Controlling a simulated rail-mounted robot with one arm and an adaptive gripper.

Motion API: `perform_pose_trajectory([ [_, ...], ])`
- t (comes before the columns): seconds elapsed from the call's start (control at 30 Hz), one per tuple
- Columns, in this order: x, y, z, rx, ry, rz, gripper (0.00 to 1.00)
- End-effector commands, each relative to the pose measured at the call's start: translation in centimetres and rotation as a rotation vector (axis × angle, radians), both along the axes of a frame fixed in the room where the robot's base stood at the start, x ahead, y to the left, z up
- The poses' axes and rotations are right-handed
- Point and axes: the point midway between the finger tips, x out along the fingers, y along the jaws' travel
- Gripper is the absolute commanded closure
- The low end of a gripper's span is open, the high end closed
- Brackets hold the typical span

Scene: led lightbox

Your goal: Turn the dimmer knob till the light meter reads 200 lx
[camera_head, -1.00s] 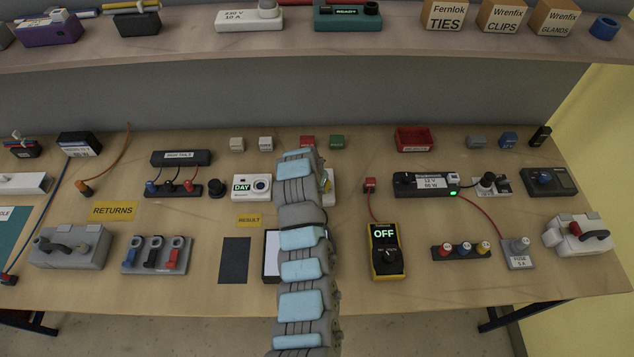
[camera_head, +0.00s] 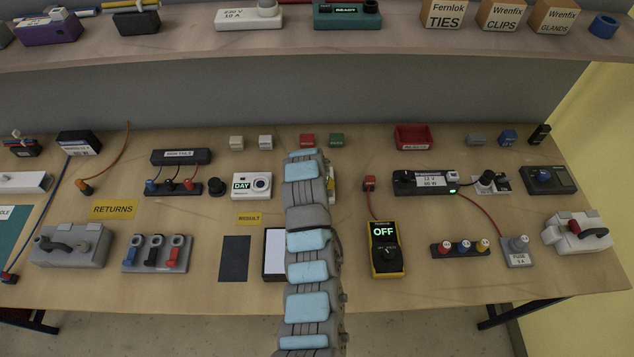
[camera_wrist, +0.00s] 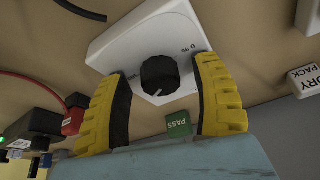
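The dimmer is a white plate (camera_wrist: 125,45) with a round black knob (camera_wrist: 160,75) and printed marks including 0 and %, in the wrist view. My gripper (camera_wrist: 163,98) is open, its two yellow fingers spread on either side of the knob. A gap shows between the knob and each finger, and it holds nothing. In the head view my arm hides most of the gripper and dimmer. No display with a lux reading can be made out. A yellow meter (camera_head: 385,249) right of my arm shows OFF; I cannot tell if it is the light meter.
A green PASS block (camera_wrist: 178,124) lies near the fingers. A red block (camera_wrist: 74,114) with a cable is left of the dimmer in the wrist view. In the head view a white DAY unit (camera_head: 252,186) stands left of my arm. A shelf (camera_head: 200,47) spans the back.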

Motion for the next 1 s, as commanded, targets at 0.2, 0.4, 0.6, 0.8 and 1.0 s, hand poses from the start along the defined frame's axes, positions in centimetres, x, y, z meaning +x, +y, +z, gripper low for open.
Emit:
perform_pose_trajectory([
  [0.2, 0.0, 0.0, 0.1, 0.000, -0.001, 0.000, 0.36],
  [0.4, -0.1, 0.1, 0.6, 0.000, -0.003, 0.000, 0.36],
  [0.6, -0.7, 0.3, 2.2, 0.000, -0.003, 0.000, 0.36],
  [0.8, -1.6, 0.5, 4.4, 0.001, -0.004, 0.001, 0.36],
  [1.0, -2.5, 0.8, 6.9, 0.000, -0.005, 0.001, 0.36],
])
